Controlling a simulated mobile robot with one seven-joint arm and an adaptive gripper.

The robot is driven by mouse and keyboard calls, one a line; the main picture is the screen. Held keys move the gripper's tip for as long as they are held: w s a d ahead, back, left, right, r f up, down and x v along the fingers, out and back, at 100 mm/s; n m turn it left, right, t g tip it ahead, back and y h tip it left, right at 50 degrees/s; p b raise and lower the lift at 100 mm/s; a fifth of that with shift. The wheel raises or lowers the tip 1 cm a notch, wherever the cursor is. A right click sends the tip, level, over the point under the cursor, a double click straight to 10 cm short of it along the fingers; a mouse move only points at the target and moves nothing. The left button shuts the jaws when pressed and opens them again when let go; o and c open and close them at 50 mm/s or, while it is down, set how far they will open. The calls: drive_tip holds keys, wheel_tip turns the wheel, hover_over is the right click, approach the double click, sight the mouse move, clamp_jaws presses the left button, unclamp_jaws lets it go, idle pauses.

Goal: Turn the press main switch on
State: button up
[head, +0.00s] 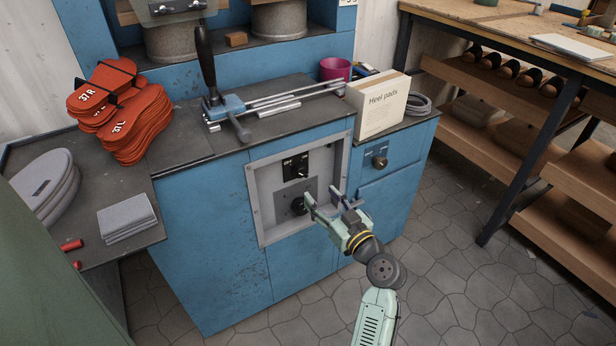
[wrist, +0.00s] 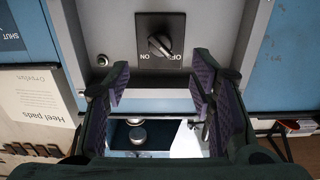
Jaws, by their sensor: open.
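The main switch is a black plate with a turn handle (head: 302,173) in the grey recessed panel of the blue cabinet. In the wrist view the switch handle (wrist: 160,45) lies ahead of my fingers, between labels ON and OFF. Its handle slants, with its lower end toward the OFF label. My gripper (head: 333,201) is open and empty in front of the panel, to the right of and below the switch in the head view. The fingers also show in the wrist view (wrist: 160,88), with nothing between them. A round black knob (head: 298,206) sits below the switch.
The panel has a raised grey frame (head: 255,212). A small dial (head: 379,162) is on the cabinet to its right. Above stand a Heel pads box (head: 376,108), a lever tool (head: 208,70) and red soles (head: 125,110). The floor at right is clear.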

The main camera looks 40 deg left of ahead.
sight(303, 175)
drive_tip(key=x, duration=0.3)
drive_tip(key=p+x, duration=0.1)
drive_tip(key=x, duration=0.2)
drive_tip(key=p+x, duration=0.1)
drive_tip(key=x, duration=0.1)
drive_tip(key=shift+w+a+r, duration=0.15)
drive_tip(key=shift+a+r, duration=0.1)
drive_tip(key=shift+a, duration=0.15)
drive_tip(key=shift+p+x, duration=0.35)
drive_tip(key=shift+x, duration=0.4)
drive_tip(key=c, duration=1.1)
